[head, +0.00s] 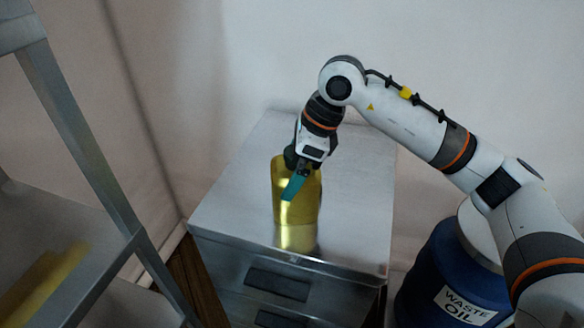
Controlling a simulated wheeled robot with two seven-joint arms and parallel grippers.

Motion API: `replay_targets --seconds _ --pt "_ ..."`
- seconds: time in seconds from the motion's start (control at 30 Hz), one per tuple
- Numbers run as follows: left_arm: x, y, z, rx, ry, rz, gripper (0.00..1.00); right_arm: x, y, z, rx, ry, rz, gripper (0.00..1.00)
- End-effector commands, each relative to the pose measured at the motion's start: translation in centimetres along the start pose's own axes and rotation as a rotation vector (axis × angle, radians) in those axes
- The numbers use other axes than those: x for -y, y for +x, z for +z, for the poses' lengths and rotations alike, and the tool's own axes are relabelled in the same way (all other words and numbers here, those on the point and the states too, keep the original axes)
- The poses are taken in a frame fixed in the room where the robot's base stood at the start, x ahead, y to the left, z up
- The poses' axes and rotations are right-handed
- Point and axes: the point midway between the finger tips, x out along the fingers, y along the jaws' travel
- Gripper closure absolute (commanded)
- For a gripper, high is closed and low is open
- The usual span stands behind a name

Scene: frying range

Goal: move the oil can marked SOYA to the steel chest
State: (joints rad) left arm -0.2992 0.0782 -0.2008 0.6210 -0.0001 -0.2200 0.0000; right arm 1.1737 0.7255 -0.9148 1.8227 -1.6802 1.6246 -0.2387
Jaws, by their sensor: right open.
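A shiny gold-yellow can (281,205) stands upright on top of the steel chest (356,190). No SOYA marking can be read on the side that shows. My right gripper (296,184) comes down from above and is right at the can's upper part, in front of it in the picture. Its jaws are open, and a teal piece at its tip overlaps the can. I cannot tell whether it touches the can. The gripper hides part of the can's top. My left gripper is not in view.
A blue drum (440,265) labelled WASTE OIL stands to the right of the chest. A grey metal shelf rack (85,150) fills the left side, with a blurred yellow thing (40,280) on it. The chest's top is clear around the can. Walls stand behind.

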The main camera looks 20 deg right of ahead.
Motion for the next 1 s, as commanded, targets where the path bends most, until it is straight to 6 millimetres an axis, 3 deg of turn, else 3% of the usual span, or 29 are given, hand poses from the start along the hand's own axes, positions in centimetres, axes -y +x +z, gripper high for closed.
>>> replay_targets --seconds 0.3,0.5,0.7,1.0 --pt "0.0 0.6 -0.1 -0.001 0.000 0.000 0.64 -0.1 -6.7 0.0 -0.002 0.000 0.007 0.00" --pt "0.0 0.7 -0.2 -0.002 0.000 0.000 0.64 -0.1 -10.0 0.0 -0.001 0.001 0.004 0.00" --pt "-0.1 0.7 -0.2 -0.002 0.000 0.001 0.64 0.0 -11.3 0.0 0.000 0.000 0.002 0.00" --pt "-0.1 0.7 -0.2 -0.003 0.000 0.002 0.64 0.0 -11.3 0.0 0.000 0.000 0.002 0.00"
